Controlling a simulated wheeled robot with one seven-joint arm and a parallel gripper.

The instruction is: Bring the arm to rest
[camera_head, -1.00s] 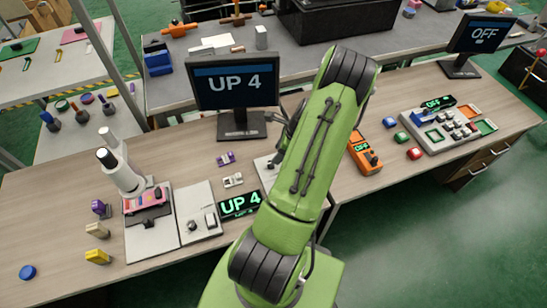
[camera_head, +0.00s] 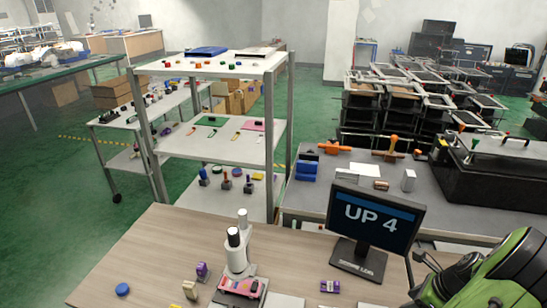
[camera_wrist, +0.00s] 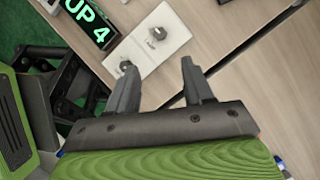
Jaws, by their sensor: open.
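My green arm shows at the lower right of the head view; its gripper is not clearly seen there. In the wrist view my gripper (camera_wrist: 160,85) has its two dark fingers apart, with nothing between them. Past the fingers lies a white panel (camera_wrist: 148,42) with two grey knobs on the wooden table. A display reading UP 4 (camera_wrist: 90,22) is beside the panel. The fingers appear apart from the panel, though the gap's depth is hard to judge. In the head view a monitor (camera_head: 374,222) also reads UP 4.
A white microscope-like device (camera_head: 238,252) stands on the wooden table (camera_head: 150,245), with small coloured blocks and a blue disc (camera_head: 122,289) nearby. A metal shelf rack (camera_head: 205,148) stands behind. A grey bench (camera_head: 310,205) with orange fixtures and a black box (camera_head: 490,175) lies beyond.

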